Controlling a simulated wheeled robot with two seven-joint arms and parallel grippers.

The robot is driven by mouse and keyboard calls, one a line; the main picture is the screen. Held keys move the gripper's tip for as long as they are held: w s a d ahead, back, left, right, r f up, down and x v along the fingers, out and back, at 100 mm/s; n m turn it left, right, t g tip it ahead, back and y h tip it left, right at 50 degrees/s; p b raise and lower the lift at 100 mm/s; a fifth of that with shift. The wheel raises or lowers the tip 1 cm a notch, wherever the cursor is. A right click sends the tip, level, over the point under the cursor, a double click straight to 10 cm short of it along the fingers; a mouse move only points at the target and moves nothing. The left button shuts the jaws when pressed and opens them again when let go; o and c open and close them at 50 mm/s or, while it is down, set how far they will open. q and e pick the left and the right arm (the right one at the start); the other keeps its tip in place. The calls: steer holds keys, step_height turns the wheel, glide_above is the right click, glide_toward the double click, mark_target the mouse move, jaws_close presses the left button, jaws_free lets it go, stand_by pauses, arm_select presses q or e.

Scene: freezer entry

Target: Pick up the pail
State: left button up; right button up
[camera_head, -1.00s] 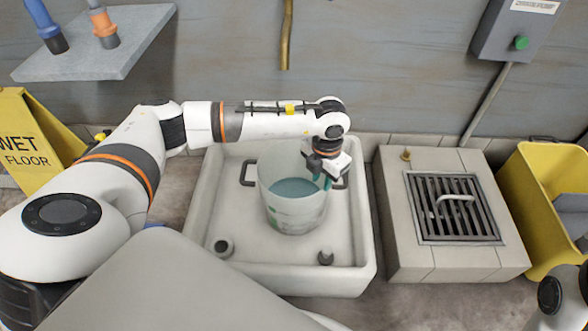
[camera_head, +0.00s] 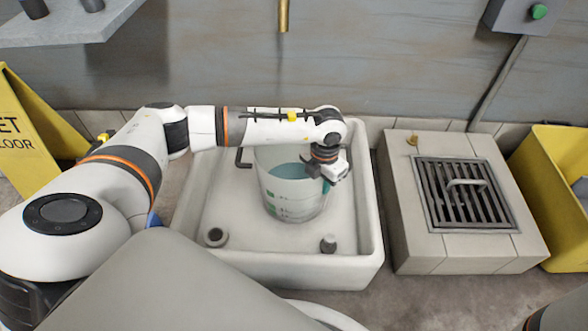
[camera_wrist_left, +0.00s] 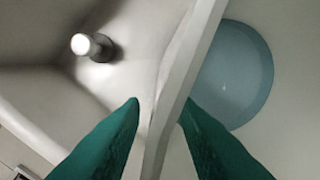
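The pail (camera_head: 290,208) is a pale translucent bucket with blue-green water in it, standing upright in a white basin (camera_head: 300,268). My left gripper (camera_head: 326,186) is at the pail's right rim, pointing down. In the left wrist view, its two green fingers (camera_wrist_left: 160,103) are apart, with the pail's wall (camera_wrist_left: 187,75) running between them. A gap shows between the left finger and the wall; the right fingertip looks close to or against it. The pail's right handle is hidden by the gripper. My right gripper is out of view.
A short peg (camera_head: 328,243) and a round dark fitting (camera_head: 215,237) are in the basin's front. A block with a metal grate (camera_head: 465,193) stands to the right, then a yellow bin (camera_head: 545,195). A yellow wet-floor sign (camera_head: 30,135) stands left.

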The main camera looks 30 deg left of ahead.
arm_select(q)
jaws_close()
stand_by(1.4)
steer(key=shift+w+r, duration=0.1)
steer(key=shift+r, duration=0.05)
